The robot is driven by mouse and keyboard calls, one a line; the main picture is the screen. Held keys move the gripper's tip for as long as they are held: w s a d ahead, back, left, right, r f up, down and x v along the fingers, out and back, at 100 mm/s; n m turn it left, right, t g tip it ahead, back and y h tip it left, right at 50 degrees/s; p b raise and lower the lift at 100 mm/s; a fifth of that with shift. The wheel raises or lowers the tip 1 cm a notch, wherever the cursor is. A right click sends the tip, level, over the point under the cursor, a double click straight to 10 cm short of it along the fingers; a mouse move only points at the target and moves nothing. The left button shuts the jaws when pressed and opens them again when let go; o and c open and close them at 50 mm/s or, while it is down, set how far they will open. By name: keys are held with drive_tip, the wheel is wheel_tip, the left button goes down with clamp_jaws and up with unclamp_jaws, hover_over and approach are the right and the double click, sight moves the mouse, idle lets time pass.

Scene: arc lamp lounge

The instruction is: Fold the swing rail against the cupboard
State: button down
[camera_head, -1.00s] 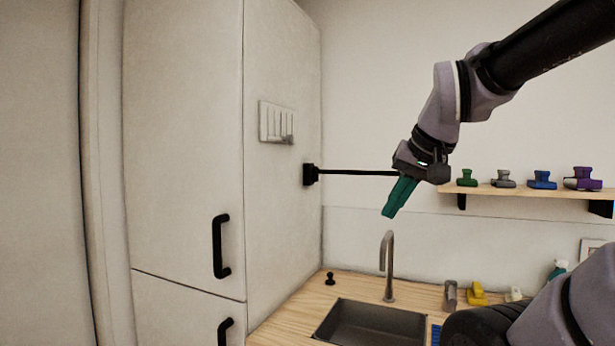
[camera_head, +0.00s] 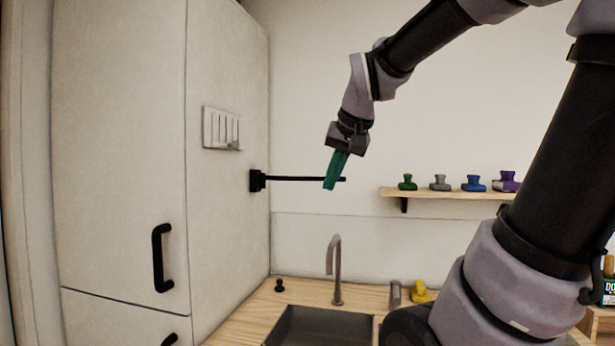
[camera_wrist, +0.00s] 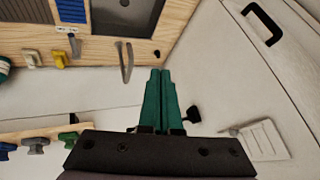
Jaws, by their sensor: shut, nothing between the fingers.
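The swing rail (camera_head: 295,179) is a thin black bar. It sticks out to the right from a black bracket (camera_head: 257,180) on the cupboard's (camera_head: 228,220) side wall. My gripper (camera_head: 331,185), with teal fingers, is shut and empty. Its fingers cross in front of the rail near the free end, whose tip shows just right of them. I cannot tell whether they touch. In the wrist view the shut fingers (camera_wrist: 160,75) point up, and the bracket (camera_wrist: 193,114) is just right of them. Most of the rail is hidden there behind the fingers and gripper body.
A switch panel (camera_head: 221,128) is on the cupboard side above the bracket. Below are a sink (camera_head: 318,328) and a tall tap (camera_head: 335,270). A wall shelf (camera_head: 445,193) with several coloured pieces is to the right. Free air lies between fingers and cupboard.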

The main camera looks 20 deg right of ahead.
drive_tip(key=w+d+r+m+h, duration=0.1)
drive_tip(key=w+d+r+h, duration=0.3)
drive_tip(key=w, duration=0.9)
drive_tip(key=w+d+r, duration=0.1)
drive_tip(key=w+d, duration=0.5)
drive_tip(key=w, duration=0.7)
drive_tip(key=w+d+r+m+h, duration=0.1)
drive_tip(key=w+d+r+h, duration=0.3)
drive_tip(key=w, duration=0.9)
drive_tip(key=w+d+f+y, duration=0.2)
drive_tip(key=w+d+f, duration=0.35)
drive_tip(key=f, duration=0.35)
drive_tip(key=shift+s+a+f, duration=0.2)
drive_tip(key=shift+s+a, duration=0.45)
drive_tip(key=shift+s+a+f, duration=0.15)
drive_tip(key=shift+s+a, duration=0.45)
drive_tip(key=shift+a, duration=0.05)
